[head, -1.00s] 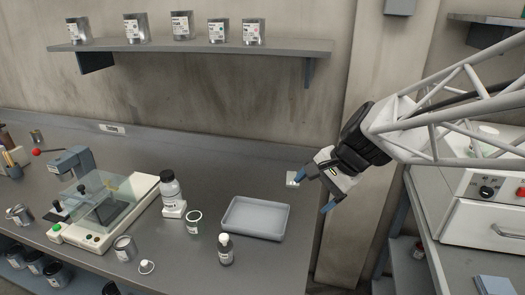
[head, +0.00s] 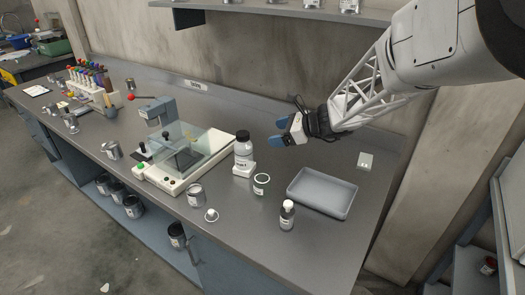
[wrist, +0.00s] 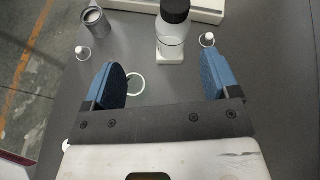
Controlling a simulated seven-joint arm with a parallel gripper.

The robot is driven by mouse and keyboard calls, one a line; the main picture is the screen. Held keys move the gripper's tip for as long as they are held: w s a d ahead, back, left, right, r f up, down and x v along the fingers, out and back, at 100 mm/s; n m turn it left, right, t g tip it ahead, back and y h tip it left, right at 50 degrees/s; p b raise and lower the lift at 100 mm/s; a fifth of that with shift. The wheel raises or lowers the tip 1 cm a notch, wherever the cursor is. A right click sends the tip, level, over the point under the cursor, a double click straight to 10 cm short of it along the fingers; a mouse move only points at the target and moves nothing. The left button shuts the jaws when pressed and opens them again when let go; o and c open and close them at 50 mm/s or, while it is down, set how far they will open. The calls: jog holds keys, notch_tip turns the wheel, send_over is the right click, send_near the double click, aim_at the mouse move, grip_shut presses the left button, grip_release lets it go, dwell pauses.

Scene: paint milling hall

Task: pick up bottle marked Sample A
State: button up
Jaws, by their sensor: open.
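A white bottle with a black cap (head: 243,152) stands upright on a small white base beside the machine; its label is too small to read. A smaller dark bottle with a pale cap (head: 287,216) stands in front of the grey tray; its label is also unreadable. I cannot tell which is marked Sample A. My gripper (head: 279,132) is open and empty, right of the black-capped bottle and apart from it. In the wrist view the black-capped bottle (wrist: 172,38) shows beyond my open fingers (wrist: 162,78), roughly between them. The dark bottle is not visible there.
The grey tray (head: 321,193) lies at right. A white-rimmed can (head: 261,184), a metal tin (head: 195,195) and a small white cap (head: 211,215) stand nearby. The glass-covered machine (head: 186,160) is left of the bottle. A wall shelf (head: 270,9) hangs above.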

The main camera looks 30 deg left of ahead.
jog(key=m+y, duration=0.1)
jog(key=m, duration=0.1)
send_near(247, 134)
jog(key=x, duration=0.4)
jog(key=shift+s, duration=0.25)
jog(key=shift+x, duration=1.25)
jog(key=shift+x, duration=2.55)
jog(key=shift+w, duration=0.15)
jog(key=c, duration=1.3)
